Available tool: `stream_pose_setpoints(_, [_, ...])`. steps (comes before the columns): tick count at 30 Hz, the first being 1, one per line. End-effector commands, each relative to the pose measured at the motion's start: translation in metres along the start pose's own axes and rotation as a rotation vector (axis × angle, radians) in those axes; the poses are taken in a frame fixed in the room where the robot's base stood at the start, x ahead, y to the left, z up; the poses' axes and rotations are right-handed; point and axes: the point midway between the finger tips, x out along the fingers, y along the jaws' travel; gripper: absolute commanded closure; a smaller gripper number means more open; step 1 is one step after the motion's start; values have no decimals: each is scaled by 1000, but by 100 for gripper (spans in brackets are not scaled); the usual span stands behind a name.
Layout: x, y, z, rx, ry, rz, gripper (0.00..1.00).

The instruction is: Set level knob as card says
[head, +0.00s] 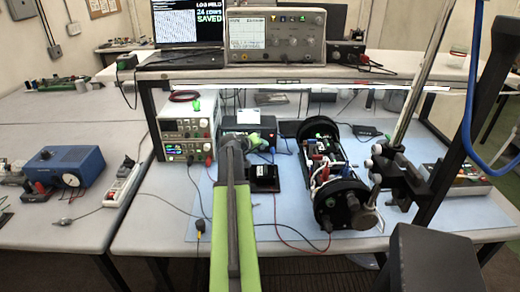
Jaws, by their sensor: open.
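My green and dark arm reaches up the middle of the head view. My gripper (262,142), small and partly hidden by the arm, is at its far end, in front of a black box (240,128) under the shelf. It is open, and I see nothing held. A small white card (248,116) stands at that box; its writing is too small to read. I cannot tell which knob is the level knob. Small knobs show on the bench instrument (275,36) on the shelf and on the power supply (185,128) left of my gripper.
An opened black cylinder (345,200) with wiring lies right of my arm on the blue mat (420,225). A metal stand (405,105) rises beside it. Loose leads cross the mat. A blue box (65,168) and a power strip (122,182) are on the left table.

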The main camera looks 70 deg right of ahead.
Motion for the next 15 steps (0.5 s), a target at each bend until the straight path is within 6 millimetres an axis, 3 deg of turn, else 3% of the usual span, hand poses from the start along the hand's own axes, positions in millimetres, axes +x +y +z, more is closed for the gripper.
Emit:
stream_pose_setpoints(5, [-1,0,0,0,0,0,57])
stream_pose_setpoints(15, [-1,-1,0,0,0,-2,100])
